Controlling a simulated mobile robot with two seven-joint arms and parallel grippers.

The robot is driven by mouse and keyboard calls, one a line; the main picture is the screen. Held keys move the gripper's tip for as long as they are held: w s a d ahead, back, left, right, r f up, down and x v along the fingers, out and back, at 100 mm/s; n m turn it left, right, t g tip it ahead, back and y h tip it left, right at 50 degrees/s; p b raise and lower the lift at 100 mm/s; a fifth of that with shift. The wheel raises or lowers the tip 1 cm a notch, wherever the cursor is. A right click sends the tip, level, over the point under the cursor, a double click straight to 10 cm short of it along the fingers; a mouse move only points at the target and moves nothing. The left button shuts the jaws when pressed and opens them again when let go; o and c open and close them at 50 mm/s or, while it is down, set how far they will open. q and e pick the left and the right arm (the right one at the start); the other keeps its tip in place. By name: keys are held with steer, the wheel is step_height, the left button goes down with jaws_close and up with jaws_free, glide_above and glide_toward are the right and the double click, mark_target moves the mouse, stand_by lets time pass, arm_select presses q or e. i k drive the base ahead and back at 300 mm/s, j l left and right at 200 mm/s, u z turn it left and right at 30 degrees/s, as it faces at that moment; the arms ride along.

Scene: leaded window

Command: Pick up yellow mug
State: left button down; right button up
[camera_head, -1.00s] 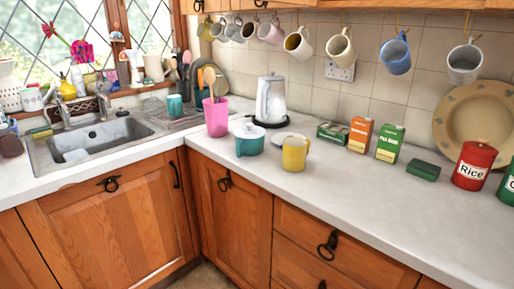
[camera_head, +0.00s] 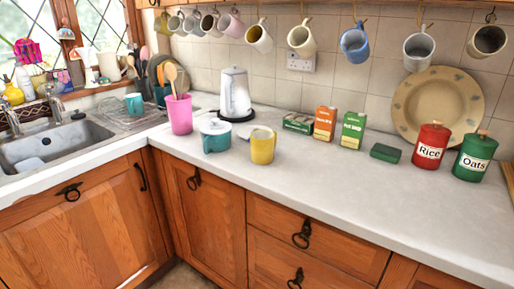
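The yellow mug (camera_head: 262,147) stands upright on the pale worktop, near its front edge. Its handle is at the upper left and right side is plain; the rim is open at the top. A teal lidded pot (camera_head: 215,135) stands just to its left. Neither of my grippers shows in the head view.
A pink utensil pot (camera_head: 179,114) and a white kettle (camera_head: 235,94) stand behind and left. Small boxes, a green block (camera_head: 385,153), a red Rice tin (camera_head: 431,146) and a green Oats tin (camera_head: 474,156) stand right. Mugs hang above. The front right worktop (camera_head: 370,200) is clear.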

mark_target(262, 142)
steer(key=i+j+z, duration=0.25)
steer(key=z, duration=0.2)
steer(key=i+j+z, duration=0.15)
steer(key=j+z, duration=0.3)
